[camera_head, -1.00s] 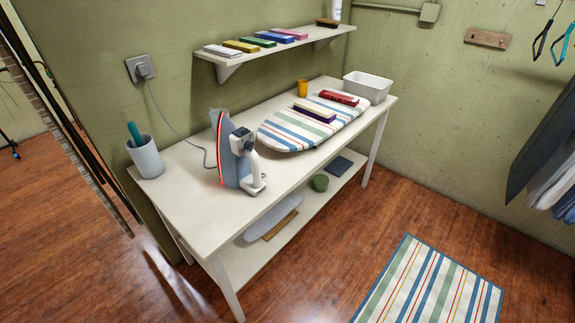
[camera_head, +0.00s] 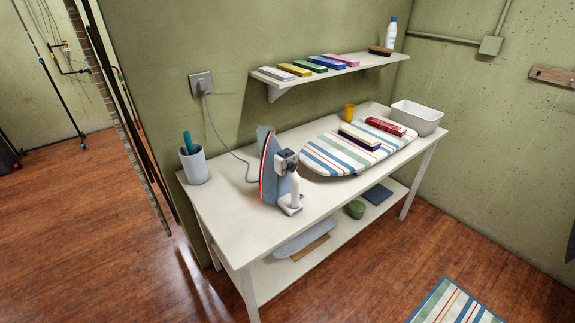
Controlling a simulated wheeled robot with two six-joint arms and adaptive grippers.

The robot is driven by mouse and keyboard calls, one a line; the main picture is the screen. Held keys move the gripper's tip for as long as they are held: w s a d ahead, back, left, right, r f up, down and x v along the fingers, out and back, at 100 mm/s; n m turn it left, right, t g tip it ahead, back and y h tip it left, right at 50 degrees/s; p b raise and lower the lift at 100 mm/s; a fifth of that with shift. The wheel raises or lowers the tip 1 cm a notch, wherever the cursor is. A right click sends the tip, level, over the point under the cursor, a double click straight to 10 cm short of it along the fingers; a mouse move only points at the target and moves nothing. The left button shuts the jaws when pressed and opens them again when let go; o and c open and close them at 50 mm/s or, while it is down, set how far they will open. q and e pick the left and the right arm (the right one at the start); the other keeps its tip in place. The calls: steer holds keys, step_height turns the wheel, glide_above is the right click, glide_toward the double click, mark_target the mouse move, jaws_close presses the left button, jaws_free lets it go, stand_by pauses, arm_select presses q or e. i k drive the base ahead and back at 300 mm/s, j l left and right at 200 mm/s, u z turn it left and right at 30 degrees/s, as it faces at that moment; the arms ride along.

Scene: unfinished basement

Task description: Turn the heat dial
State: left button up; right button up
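A clothes iron (camera_head: 272,172) stands upright on its heel on the white table (camera_head: 240,220), left of the ironing board. Its blue-grey soleplate faces left with a red edge, and its white handle is on the right. A dark round part on a grey housing (camera_head: 286,160) near the top of the iron may be the heat dial; it is too small to tell for sure. A grey cord runs from the iron's side to the wall outlet (camera_head: 201,83). Neither of my grippers is in view.
A striped ironing board (camera_head: 325,160) with folded cloths lies right of the iron. A cup (camera_head: 194,165) stands at the table's left end, a white bin (camera_head: 417,117) at the far right. A shelf (camera_head: 275,83) hangs above. Wood floor in front is largely clear, with a striped rug (camera_head: 452,305).

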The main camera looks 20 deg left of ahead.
mark_target(291, 167)
steer(key=u, duration=0.35)
steer(key=i+l+u, duration=0.1)
steer(key=u, duration=0.3)
steer(key=i+l+u, duration=0.1)
steer(key=l+u, duration=0.5)
steer(key=u, duration=0.25)
steer(key=l+u, duration=0.3)
steer(key=u, duration=0.15)
steer(key=l+u, duration=0.4)
steer(key=j, duration=0.1)
